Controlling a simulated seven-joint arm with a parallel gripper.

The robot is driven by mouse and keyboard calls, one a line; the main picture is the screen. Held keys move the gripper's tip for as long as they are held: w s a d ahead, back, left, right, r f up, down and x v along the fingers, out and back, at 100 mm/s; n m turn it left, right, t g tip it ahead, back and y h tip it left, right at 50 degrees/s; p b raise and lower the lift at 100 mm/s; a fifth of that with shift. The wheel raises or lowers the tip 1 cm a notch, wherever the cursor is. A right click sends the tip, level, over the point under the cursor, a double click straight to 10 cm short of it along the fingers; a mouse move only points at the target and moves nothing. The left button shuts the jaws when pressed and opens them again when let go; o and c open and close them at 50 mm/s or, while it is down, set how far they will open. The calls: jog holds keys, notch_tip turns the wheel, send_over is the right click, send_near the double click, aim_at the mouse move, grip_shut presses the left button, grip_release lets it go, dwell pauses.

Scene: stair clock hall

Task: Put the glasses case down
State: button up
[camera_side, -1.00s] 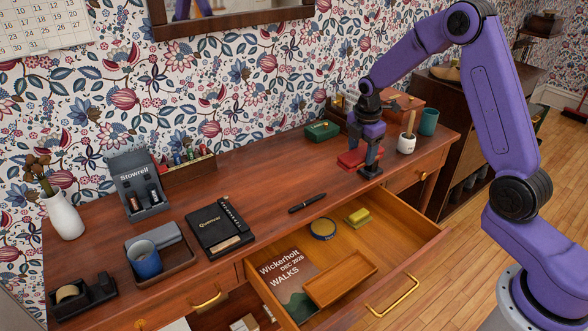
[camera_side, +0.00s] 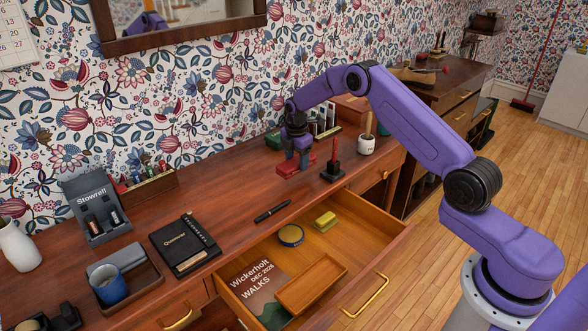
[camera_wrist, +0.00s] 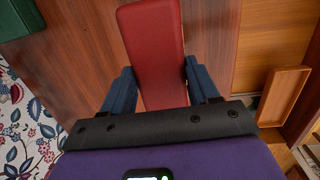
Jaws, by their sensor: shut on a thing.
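The glasses case, which I take to be the flat red case (camera_side: 293,168), is held in my gripper (camera_side: 298,156) over the rear right part of the desk top (camera_side: 225,215). In the wrist view, the red case (camera_wrist: 153,50) lies lengthwise between the two blue fingers of my gripper (camera_wrist: 162,88). Its near end is hidden behind the gripper body. I cannot tell whether its underside touches the wood or hangs just above it.
A black stand with a red upright (camera_side: 333,170) is close on the right, with a white pot (camera_side: 366,145) beyond. A green box (camera_side: 273,139) is behind. A pen (camera_side: 272,211) lies in front. The open drawer (camera_side: 385,232) is below. Desk between pen and case is clear.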

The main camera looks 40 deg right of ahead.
jog(key=shift+w+d+f, duration=0.1)
jog(key=shift+w+f, duration=0.6)
jog(key=shift+f, duration=1.6)
jog(key=o, duration=1.4)
jog(key=shift+f, duration=0.1)
